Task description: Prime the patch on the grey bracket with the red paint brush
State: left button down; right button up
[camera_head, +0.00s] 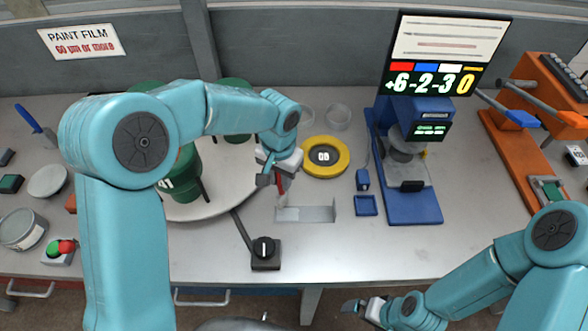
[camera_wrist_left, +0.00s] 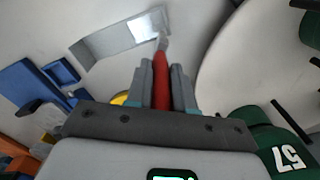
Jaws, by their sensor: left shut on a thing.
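My left gripper (camera_head: 276,177) is shut on the red paint brush (camera_head: 283,185), which points down at the table. In the left wrist view the red handle of the brush (camera_wrist_left: 160,80) sits between the fingers of my left gripper (camera_wrist_left: 162,92). Its tip overlaps the edge of the grey bracket (camera_wrist_left: 110,38); I cannot tell whether it touches. In the head view the bracket (camera_head: 305,214) lies flat, with an upright flange at its right end. A lighter, shiny area (camera_wrist_left: 143,28) shows on the bracket near the brush tip. My right gripper (camera_head: 362,306) is low at the front edge; its jaws are unclear.
Green pots (camera_head: 187,172) stand on a round white turntable (camera_head: 222,203) left of the bracket. A yellow ring (camera_head: 341,167) lies behind it. A blue gauge stand (camera_head: 425,206) and small blue tray (camera_head: 366,206) are right. A black lever box (camera_head: 265,262) stands in front.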

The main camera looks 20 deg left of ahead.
pick_arm(q)
jog(key=shift+a, duration=0.1)
jog(key=shift+a+r, duration=0.1)
jog(key=shift+r, duration=0.3)
jog(key=shift+w+r+p, duration=0.1)
jog(key=shift+r+p, duration=0.3)
jog(key=shift+r, duration=0.1)
jog(key=shift+w+d+r+p, duration=0.1)
jog(key=shift+d+r+p, duration=0.1)
jog(key=shift+r+p, duration=0.15)
jog(key=shift+s+a+r+p, duration=0.1)
jog(key=shift+r+p, duration=0.25)
jog(key=shift+r, duration=0.2)
jog(key=shift+s+a+r+p, duration=0.1)
jog(key=shift+r+p, duration=0.2)
jog(key=shift+r, duration=0.2)
jog(key=shift+w+d+r+p, duration=0.1)
jog(key=shift+r+p, duration=0.3)
jog(key=shift+r, duration=0.15)
jog(key=shift+w+d+r+p, duration=0.1)
jog(key=shift+r+p, duration=0.25)
jog(key=shift+r, duration=0.15)
jog(key=shift+s+a+r+p, duration=0.15)
jog(key=shift+r+p, duration=0.2)
jog(key=shift+r, duration=0.3)
jog(key=shift+f, duration=0.1)
